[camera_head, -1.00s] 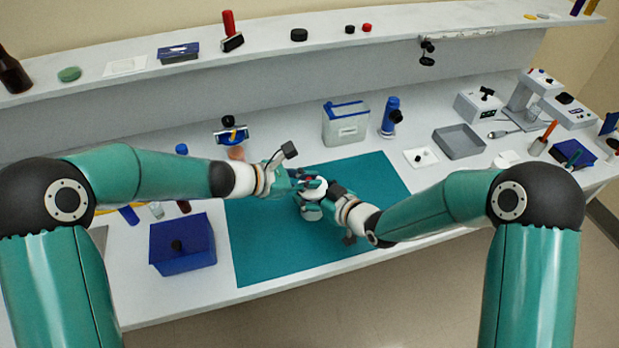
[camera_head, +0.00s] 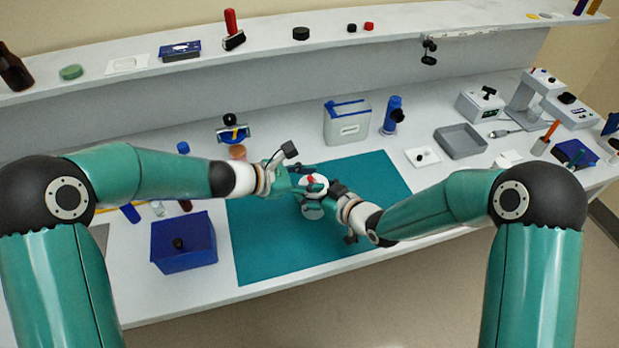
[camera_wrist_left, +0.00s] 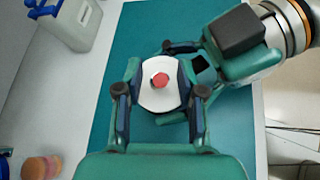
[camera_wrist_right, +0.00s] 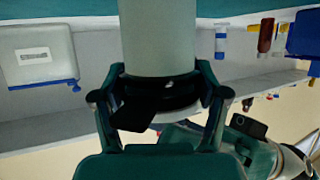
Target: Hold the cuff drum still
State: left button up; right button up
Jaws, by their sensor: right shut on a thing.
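The cuff drum, a pale cylinder (camera_head: 312,210) with a white top and a red knob (camera_wrist_left: 159,80), stands over the teal mat (camera_head: 270,245). My right gripper (camera_wrist_right: 160,103) is shut around the drum's body, near a black ring (camera_wrist_right: 165,88). My left gripper (camera_wrist_left: 160,97) is open above the drum, with one finger on either side of its white top in the left wrist view. Whether the left pads touch the rim I cannot tell. In the head view the grippers partly hide the drum.
A blue box (camera_head: 184,243) stands left of the mat. A white-grey container with a blue lid (camera_head: 347,122) and a blue bottle (camera_head: 392,115) stand behind it. A grey tray (camera_head: 460,141) lies to the right. The front of the mat is clear.

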pick_arm(q)
jog(key=v, duration=1.1)
jog(key=shift+s+a, duration=0.2)
jog(key=shift+a, duration=0.2)
jog(key=shift+r, duration=0.1)
pick_arm(e)
jog(key=o, duration=1.3)
jog(key=shift+d, duration=0.1)
